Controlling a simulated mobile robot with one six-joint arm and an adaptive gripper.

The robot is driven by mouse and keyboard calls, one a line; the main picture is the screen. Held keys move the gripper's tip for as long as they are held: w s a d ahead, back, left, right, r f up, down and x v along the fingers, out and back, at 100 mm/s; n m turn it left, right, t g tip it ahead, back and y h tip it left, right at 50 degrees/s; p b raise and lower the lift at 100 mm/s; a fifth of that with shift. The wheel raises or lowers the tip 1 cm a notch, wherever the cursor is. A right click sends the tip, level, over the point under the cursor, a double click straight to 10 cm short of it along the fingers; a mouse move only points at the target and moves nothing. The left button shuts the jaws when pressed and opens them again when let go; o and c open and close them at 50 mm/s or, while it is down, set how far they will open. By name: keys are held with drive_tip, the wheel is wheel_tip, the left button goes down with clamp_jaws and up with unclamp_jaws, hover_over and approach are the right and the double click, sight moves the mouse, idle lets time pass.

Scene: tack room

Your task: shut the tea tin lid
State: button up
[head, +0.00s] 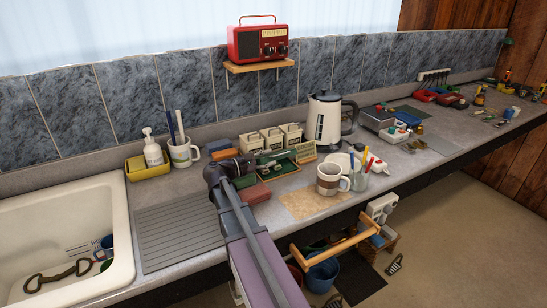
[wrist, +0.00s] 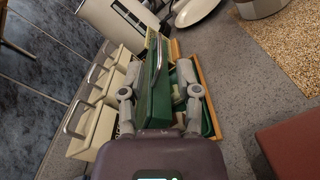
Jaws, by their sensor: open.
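A green tin (head: 283,169) sits on the counter in front of the cream canisters, just past my gripper. In the wrist view a green panel (wrist: 153,92), which looks like its raised lid, stands between my fingers with a silvery curved piece near its top. Green compartments with a wooden edge (wrist: 198,82) show to its right. My gripper (wrist: 160,92) is open, with one finger on each side of the green panel; I cannot tell whether either touches it. The wrist housing hides the panel's near end. In the head view my gripper (head: 232,168) partly hides the area.
Cream canisters (head: 271,138) with handles stand close behind the tin. A kettle (head: 325,120), a mug (head: 329,180) and a glass of pens (head: 360,181) are to the right. A reddish box (head: 255,193) lies in front. The sink (head: 122,240) is at left; the ridged drainboard (head: 175,235) is clear.

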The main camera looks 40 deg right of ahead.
drive_tip(key=a, duration=0.3)
drive_tip(key=w+a, duration=0.1)
drive_tip(key=a, duration=0.4)
drive_tip(key=shift+w+a, duration=0.35)
drive_tip(key=shift+a, duration=0.05)
